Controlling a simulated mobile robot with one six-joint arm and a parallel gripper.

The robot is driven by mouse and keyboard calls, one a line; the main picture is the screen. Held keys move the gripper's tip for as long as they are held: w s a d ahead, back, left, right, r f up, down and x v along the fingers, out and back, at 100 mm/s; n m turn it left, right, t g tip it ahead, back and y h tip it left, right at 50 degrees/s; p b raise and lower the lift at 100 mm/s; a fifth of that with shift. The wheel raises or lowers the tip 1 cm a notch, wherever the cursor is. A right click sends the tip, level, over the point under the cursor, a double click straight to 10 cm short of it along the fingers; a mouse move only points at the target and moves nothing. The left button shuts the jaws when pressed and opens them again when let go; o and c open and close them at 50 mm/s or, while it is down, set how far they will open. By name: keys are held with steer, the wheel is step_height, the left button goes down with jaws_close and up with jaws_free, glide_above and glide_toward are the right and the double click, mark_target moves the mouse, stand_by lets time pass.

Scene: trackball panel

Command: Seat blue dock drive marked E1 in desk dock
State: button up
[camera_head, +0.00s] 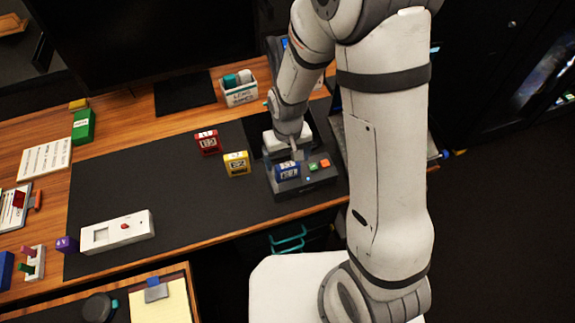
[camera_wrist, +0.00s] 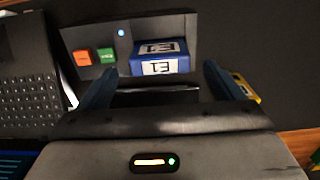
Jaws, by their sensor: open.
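The blue dock drive (camera_head: 287,170) sits upright in the desk dock (camera_head: 318,180), at the dock's left part in the head view. In the wrist view the drive (camera_wrist: 160,57) shows its E1 label on top and front, beside the green and orange buttons of the dock (camera_wrist: 186,27). How deep it sits is hard to tell. My gripper (camera_wrist: 159,70) is open. Its two fingers stand apart to either side of the drive, slightly nearer the camera, with a gap on each side. In the head view my gripper (camera_head: 297,153) is just behind the drive.
A yellow drive (camera_head: 237,164) and a red drive (camera_head: 208,142) stand on the dark mat left of the dock. A labelled white bin (camera_head: 238,91) stands behind. A keyboard (camera_wrist: 25,90) lies left in the wrist view. The mat's middle (camera_head: 170,185) is clear.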

steer(key=s+d+r+m+t, duration=0.1)
steer(key=s+d+r, duration=0.15)
steer(key=r, duration=0.55)
steer(key=s+d+r, duration=0.1)
steer(key=d+r, duration=0.2)
steer(key=r, duration=0.4)
steer(key=s+d+r+m+t, duration=0.2)
steer(key=s+d+r, duration=0.5)
steer(key=s, duration=0.2)
steer(key=shift+r, duration=0.3)
stand_by(0.9)
steer(key=shift+c, duration=0.4)
